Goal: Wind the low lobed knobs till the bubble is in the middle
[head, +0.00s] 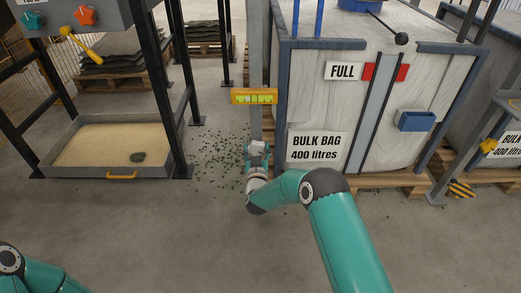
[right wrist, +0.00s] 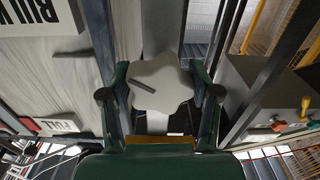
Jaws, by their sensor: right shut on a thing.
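My right gripper (head: 257,148) is low against the upright grey post (head: 256,45), beside the bulk bag box. In the right wrist view, my right gripper (right wrist: 160,94) has a finger on each side of a pale grey lobed knob (right wrist: 158,78) with a dark line on its face, and is shut on it. In the head view the gripper hides this knob. A yellow level (head: 240,97) with a green vial is on the post above the gripper. The bubble is too small to place. My left arm shows at the bottom left; its gripper is out of view.
The box (head: 325,110) stands right of the post on a pallet (head: 390,181). A tray of sand (head: 62,171) is at left under a dark frame. Red (head: 86,16) and teal (head: 32,20) knobs are on a panel above. Green crumbs lie on the floor; the front floor is clear.

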